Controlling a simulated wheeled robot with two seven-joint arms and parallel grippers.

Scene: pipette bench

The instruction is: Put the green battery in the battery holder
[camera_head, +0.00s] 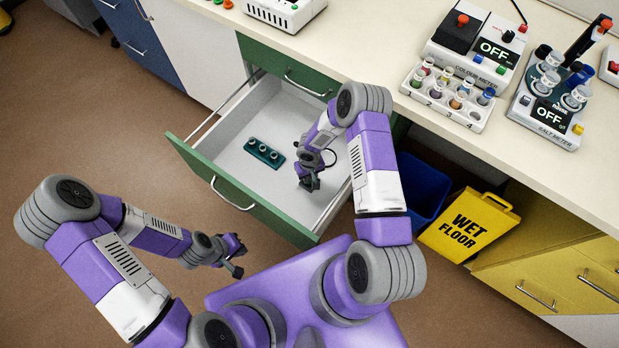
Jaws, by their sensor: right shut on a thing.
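No green battery shows clearly in the head view.
The white drawer (235,133) is pulled out below the pale counter (370,45). On the counter stand a vial rack (447,100), a colour meter (478,40), a salt meter (546,117) and a white slotted box (283,12). A yellow wet-floor sign (468,226) and blue bin (422,188) stand right of the drawer.

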